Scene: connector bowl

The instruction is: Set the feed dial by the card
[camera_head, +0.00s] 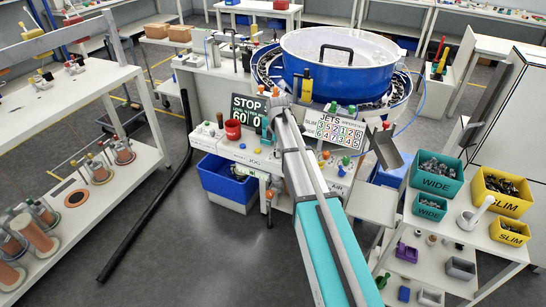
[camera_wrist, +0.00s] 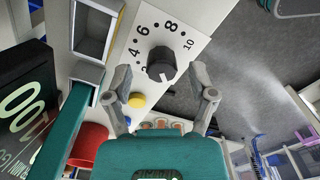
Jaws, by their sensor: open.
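The feed dial (camera_wrist: 161,62) is a black knob with a pale mark, on a white scale plate (camera_wrist: 184,25) numbered up to 10. The mark appears to point down and right in the wrist view, away from the numerals. My gripper (camera_wrist: 160,85) is open, its fingers apart on either side of the knob's near side; I cannot tell whether they touch it. In the head view my arm covers the dial. A white card headed JETS (camera_head: 335,130) carries rows of coloured figures. A black STOP board (camera_head: 249,116) shows large digits, partly hidden by my arm.
A yellow button (camera_wrist: 137,100) is beside the left finger. WIDE and SLIM bins (camera_head: 505,190) stand at right.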

